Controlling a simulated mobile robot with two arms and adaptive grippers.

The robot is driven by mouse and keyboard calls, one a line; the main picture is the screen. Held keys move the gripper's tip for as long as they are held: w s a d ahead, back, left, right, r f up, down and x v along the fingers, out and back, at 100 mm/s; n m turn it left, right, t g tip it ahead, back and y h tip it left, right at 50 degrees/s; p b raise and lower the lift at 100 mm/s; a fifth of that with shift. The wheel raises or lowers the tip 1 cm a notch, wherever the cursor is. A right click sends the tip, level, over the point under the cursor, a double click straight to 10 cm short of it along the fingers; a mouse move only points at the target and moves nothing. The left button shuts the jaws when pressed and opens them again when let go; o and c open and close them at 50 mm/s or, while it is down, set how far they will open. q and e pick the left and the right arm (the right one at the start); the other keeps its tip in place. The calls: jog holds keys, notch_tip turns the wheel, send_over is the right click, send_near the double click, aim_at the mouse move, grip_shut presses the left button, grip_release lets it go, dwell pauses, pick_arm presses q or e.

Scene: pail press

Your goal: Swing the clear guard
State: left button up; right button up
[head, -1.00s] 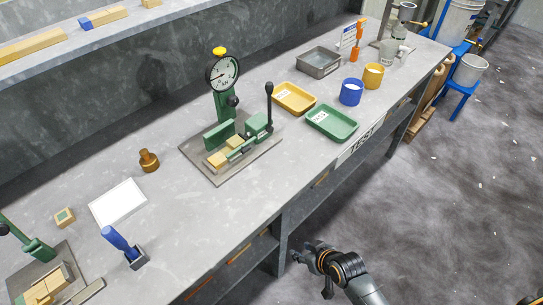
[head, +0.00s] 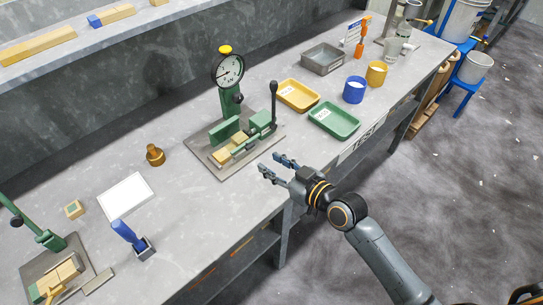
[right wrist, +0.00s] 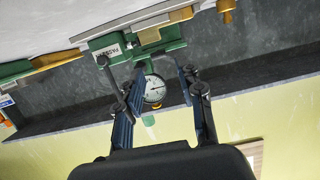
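A green press (head: 229,96) with a round dial gauge (head: 229,70) and a yellow top knob stands on a grey base plate (head: 210,157). Its black-knobbed lever (head: 274,100) points up, and wooden blocks (head: 232,155) lie in its green fixture. I cannot make out a clear guard on it. My right gripper (head: 270,163) is open and empty, at the bench's front edge, apart from the press. In the right wrist view the press gauge (right wrist: 154,90) appears upside down between the open fingers (right wrist: 160,92). My left gripper is not in view.
A yellow tray (head: 313,102), green tray (head: 353,126), blue cup (head: 354,90) and yellow cup (head: 376,74) stand right of the press. A brass weight (head: 155,155), white sheet (head: 125,205) and second fixture (head: 45,265) lie left. Bare bench separates them.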

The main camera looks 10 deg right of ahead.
aim_at(251, 147)
jog(key=shift+w+r, duration=0.2)
jog(key=shift+w, duration=0.25)
jog(key=shift+w+a, duration=0.2)
jog(key=shift+w, duration=0.05)
jog(key=b+x, duration=0.3)
jog(key=x, duration=0.4)
jog(key=shift+w+a+r, duration=0.1)
jog(key=c, duration=0.7)
